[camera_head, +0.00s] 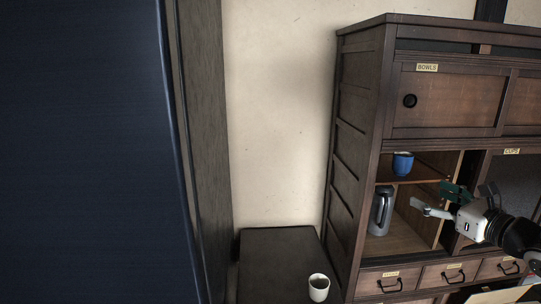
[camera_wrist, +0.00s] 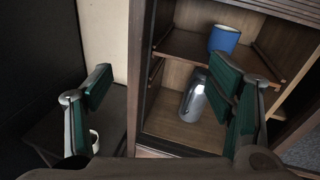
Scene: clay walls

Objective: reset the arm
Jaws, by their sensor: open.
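My gripper (camera_head: 432,200) is in front of the open compartment of the wooden cabinet (camera_head: 354,130), at the right of the head view. In the wrist view its two green-padded fingers (camera_wrist: 165,105) are wide apart with nothing between them. A blue cup (camera_head: 403,163) stands on the upper shelf of the compartment; it also shows in the wrist view (camera_wrist: 224,38). A grey jug (camera_head: 380,211) stands below it, and in the wrist view (camera_wrist: 192,98) it is seen beyond the right finger. Neither touches my gripper as far as I can tell.
A white cup (camera_head: 318,288) stands on a low dark table (camera_head: 275,255) left of the cabinet. A dark blue panel (camera_head: 80,150) fills the left side. Drawers with handles (camera_head: 388,285) lie under the compartment. A sliding door labelled BOWLS (camera_head: 455,95) is above it.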

